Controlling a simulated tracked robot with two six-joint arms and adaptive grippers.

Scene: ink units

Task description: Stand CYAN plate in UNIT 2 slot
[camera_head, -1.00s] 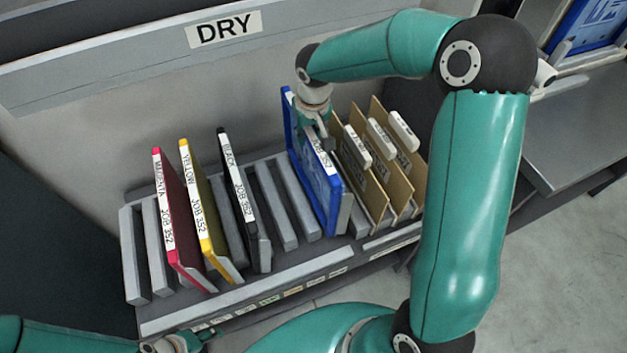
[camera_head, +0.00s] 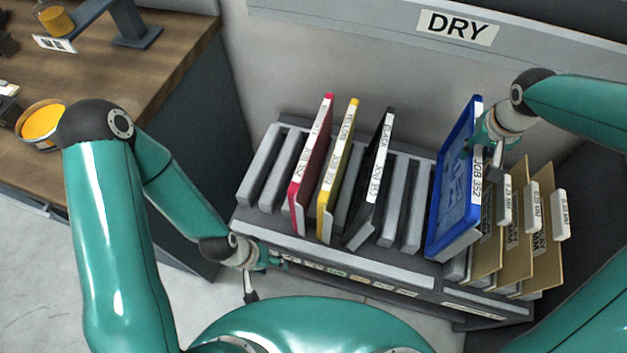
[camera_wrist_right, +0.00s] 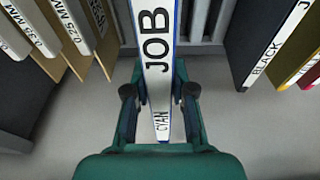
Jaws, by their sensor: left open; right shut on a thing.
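The cyan plate (camera_head: 455,185) is the blue-framed one, standing in the drying rack (camera_head: 345,262) under the DRY sign. In the right wrist view its edge label (camera_wrist_right: 158,60) reads JOB and CYAN. My right gripper (camera_head: 490,150) is shut on the plate's upper edge; in the right wrist view the fingers (camera_wrist_right: 160,105) flank that edge. The plate's lower end is at the rack; I cannot tell whether it is fully seated in a slot. My left gripper (camera_head: 255,280) is open and empty, low in front of the rack's left end. The UNIT 2 slot is not visible.
Magenta (camera_head: 312,165), yellow (camera_head: 337,170) and black (camera_head: 372,180) plates stand left of the cyan plate. Tan labelled boards (camera_head: 540,240) stand close on its right. A wooden bench (camera_head: 120,60) with a pot of yellow ink (camera_head: 42,122) is at the left.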

